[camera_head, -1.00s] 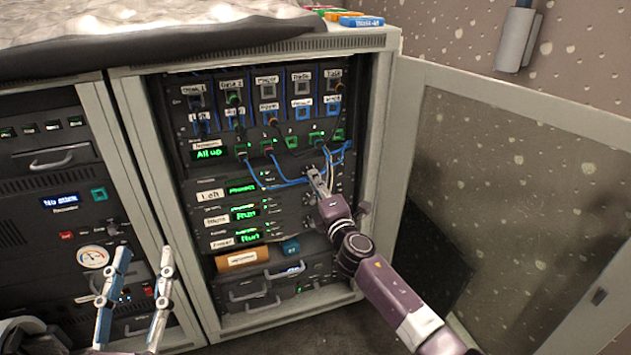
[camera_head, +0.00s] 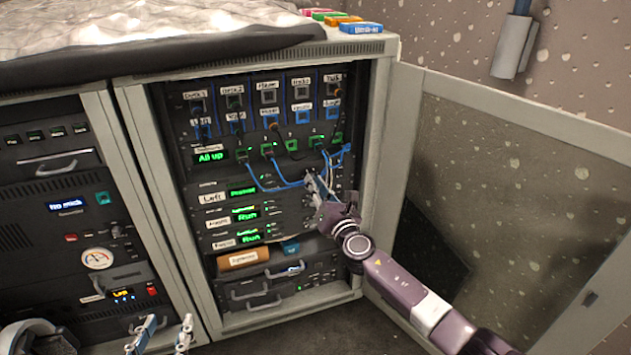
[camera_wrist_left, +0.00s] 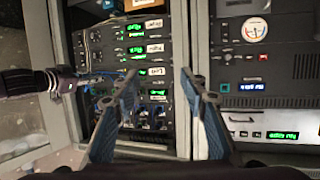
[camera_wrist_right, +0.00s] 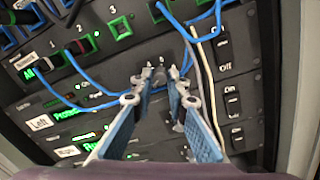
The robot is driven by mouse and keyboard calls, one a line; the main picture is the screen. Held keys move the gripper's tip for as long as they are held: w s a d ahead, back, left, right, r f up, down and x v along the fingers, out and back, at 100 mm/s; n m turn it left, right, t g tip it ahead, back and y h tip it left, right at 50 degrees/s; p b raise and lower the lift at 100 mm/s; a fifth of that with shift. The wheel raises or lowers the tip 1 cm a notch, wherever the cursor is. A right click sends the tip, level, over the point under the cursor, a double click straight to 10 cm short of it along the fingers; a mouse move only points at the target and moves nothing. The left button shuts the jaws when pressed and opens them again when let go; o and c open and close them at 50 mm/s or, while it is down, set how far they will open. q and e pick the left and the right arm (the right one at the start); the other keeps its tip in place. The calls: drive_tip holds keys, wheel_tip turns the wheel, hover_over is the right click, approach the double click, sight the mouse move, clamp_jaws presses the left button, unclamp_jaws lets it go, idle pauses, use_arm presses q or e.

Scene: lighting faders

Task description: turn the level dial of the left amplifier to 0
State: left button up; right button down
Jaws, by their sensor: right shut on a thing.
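The left amplifier (camera_head: 282,191) is the rack unit with the "Left" label (camera_head: 212,198) and a green display (camera_head: 242,191) that seems to read "Protect". Its label also shows in the right wrist view (camera_wrist_right: 40,123). My right gripper (camera_head: 313,181) is at the right part of this unit. In the right wrist view its fingertips (camera_wrist_right: 154,74) are close together on a small dark dial, mostly hidden between them; its setting is not readable. My left gripper (camera_head: 164,328) is open and empty, low in front of the left cabinet; its spread fingers show in the left wrist view (camera_wrist_left: 160,78).
Blue and white cables (camera_wrist_right: 196,50) hang close to the right gripper. Power switches (camera_wrist_right: 233,100) are to the right of it. Another knob (camera_wrist_right: 178,126) sits below, between the fingers. The open cabinet door (camera_head: 500,180) stands to the right of my right arm.

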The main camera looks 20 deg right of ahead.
use_arm(q)
drive_tip(key=s+a+f+g+y+p, duration=0.1)
drive_tip(key=s+a+f+g+p, duration=0.1)
drive_tip(key=s+f+g, duration=0.4)
drive_tip(key=shift+s+a+f+y, duration=0.4)
drive_tip(key=shift+s+a+f, duration=0.45)
drive_tip(key=shift+s+f, duration=0.9)
use_arm(e)
drive_tip(key=shift+f+n, duration=0.15)
drive_tip(key=shift+n, duration=2.55)
use_arm(q)
drive_tip(key=shift+w+f, duration=0.25)
use_arm(e)
drive_tip(key=c, duration=1.9)
unclamp_jaws()
drive_tip(key=shift+s, duration=0.1)
drive_tip(key=s, duration=0.8)
drive_tip(key=s+d, duration=0.1)
drive_tip(key=s, duration=0.2)
drive_tip(key=shift+s, duration=0.4)
